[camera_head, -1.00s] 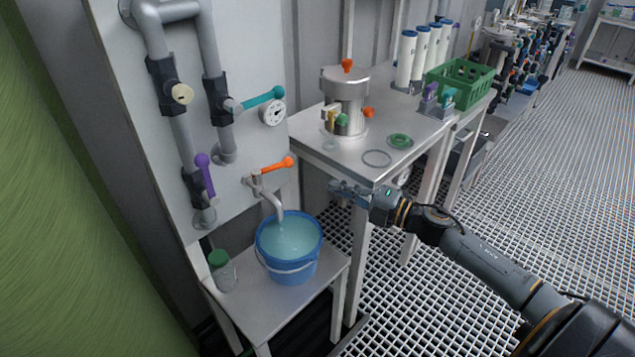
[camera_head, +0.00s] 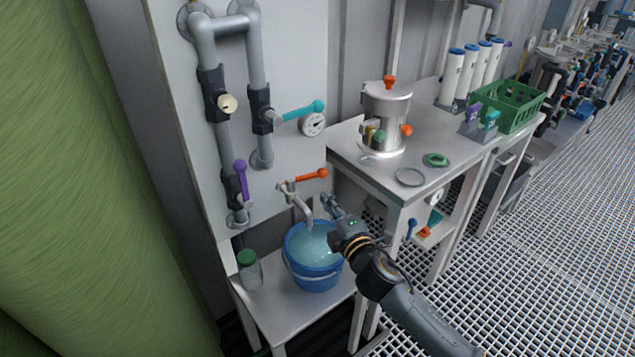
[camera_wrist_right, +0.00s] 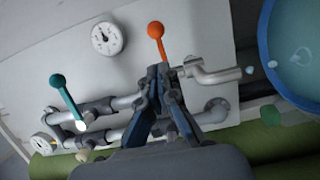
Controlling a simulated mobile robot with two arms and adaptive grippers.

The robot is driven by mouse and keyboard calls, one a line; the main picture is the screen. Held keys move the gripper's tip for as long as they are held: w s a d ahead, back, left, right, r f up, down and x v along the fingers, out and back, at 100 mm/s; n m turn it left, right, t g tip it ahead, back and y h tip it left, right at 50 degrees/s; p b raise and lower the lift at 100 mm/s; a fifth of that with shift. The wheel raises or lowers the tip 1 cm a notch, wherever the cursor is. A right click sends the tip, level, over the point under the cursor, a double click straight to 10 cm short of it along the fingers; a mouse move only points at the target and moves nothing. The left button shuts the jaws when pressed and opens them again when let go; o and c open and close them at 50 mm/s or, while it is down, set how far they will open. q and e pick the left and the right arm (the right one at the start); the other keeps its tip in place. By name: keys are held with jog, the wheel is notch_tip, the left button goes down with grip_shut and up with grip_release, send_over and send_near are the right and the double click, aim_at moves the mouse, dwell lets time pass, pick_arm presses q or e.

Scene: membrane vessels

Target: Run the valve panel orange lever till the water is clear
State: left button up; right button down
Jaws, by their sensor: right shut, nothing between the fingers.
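The orange lever (camera_head: 312,175) sits on the tap of the white valve panel (camera_head: 290,80) and points right in the head view. Its ball end also shows in the right wrist view (camera_wrist_right: 156,31), just beyond my fingertips. The tap's grey spout (camera_head: 304,211) bends down over a blue bucket (camera_head: 314,281). The bucket holds pale blue-green water (camera_head: 310,243); I cannot tell whether any is flowing. My right gripper (camera_head: 329,205) is shut and empty, over the bucket's rim, below the lever, right of the spout. It does not appear to hold the lever. My left gripper is out of view.
A teal lever (camera_head: 304,111), a purple lever (camera_head: 240,180) and a gauge (camera_head: 313,125) are on the panel. A green-lidded jar (camera_head: 249,270) stands left of the bucket on the low table (camera_head: 285,323). A steel bench (camera_head: 375,180) with a metal vessel (camera_head: 385,118) stands right.

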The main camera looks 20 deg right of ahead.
aim_at(316, 176)
jog(key=w, duration=0.7)
jog(key=shift+a, duration=0.35)
jog(key=shift+w+d, duration=0.35)
jog(key=shift+w, duration=0.55)
jog(key=shift+r, duration=0.1)
jog(key=shift+s+d, duration=0.1)
jog(key=shift+d, duration=0.05)
